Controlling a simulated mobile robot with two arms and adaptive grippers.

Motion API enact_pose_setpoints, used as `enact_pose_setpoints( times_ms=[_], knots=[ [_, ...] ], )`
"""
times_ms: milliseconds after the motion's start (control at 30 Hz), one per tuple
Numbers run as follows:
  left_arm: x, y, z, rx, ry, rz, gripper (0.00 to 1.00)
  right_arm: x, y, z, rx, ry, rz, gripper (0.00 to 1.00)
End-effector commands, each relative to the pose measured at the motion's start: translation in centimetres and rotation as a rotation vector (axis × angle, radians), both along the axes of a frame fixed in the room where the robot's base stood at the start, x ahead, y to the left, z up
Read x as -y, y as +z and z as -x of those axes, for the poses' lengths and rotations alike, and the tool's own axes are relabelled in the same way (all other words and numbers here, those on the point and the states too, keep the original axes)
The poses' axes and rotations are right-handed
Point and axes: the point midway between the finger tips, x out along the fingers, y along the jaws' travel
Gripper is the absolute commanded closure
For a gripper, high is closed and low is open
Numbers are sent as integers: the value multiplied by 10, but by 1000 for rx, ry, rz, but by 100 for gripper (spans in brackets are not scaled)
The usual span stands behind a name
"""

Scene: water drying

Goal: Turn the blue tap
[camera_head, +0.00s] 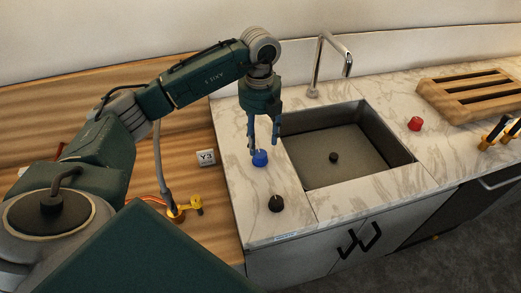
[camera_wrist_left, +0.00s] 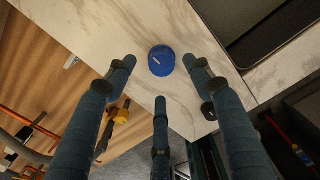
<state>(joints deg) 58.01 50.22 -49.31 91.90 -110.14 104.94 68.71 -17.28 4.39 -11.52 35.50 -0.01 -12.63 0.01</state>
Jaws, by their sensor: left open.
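The blue tap (camera_head: 260,158) is a small round knob on the marble counter, left of the sink. In the left wrist view the blue tap (camera_wrist_left: 161,60) shows a white mark on its top and lies just beyond the fingertips. My left gripper (camera_head: 264,141) points down above the tap, its fingers spread. In the left wrist view my left gripper (camera_wrist_left: 160,80) is open and empty, with the knob between the lines of its fingers. I cannot tell whether any finger touches it. My right gripper is not in view.
A black knob (camera_head: 276,203) sits in front of the blue tap. The sink (camera_head: 335,155) lies to the right, with a metal faucet (camera_head: 330,60) behind. A red knob (camera_head: 415,124) and a wooden rack (camera_head: 470,92) are farther right.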

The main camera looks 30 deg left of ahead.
Motion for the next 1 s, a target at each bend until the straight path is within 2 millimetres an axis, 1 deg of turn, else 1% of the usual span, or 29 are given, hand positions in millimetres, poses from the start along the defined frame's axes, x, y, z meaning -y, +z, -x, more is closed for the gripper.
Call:
enact_pose_setpoints(
  times_ms=[33, 100, 200, 300, 500, 733, 767, 800, 867, 900, 967, 1000],
  knots=[
    [0, -9, 2, -6, -2, 1, 48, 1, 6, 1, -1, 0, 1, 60],
    [1, -22, 2, -5, -2, 1, 48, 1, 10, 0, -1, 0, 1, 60],
    [1, -39, 2, -4, -3, 2, 48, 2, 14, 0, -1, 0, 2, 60],
    [1, -51, 1, -3, -3, 3, 48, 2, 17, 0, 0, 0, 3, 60],
    [1, -63, 0, 0, -4, 2, 48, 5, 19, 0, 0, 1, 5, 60],
    [1, -64, 0, 1, -4, 3, 48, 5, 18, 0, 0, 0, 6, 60],
    [1, -64, 0, 1, -4, 3, 52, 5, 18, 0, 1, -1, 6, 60],
    [1, -64, 0, 1, -4, 3, 60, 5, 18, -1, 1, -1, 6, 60],
    [1, -64, 0, 1, -4, 3, 72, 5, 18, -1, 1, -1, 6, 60],
    [1, -64, 0, 1, -4, 3, 80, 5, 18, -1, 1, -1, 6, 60],
    [1, -64, 0, 2, -4, 3, 91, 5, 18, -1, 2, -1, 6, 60],
    [1, -64, 0, 2, -4, 3, 91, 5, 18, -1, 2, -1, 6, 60]
  ],
)
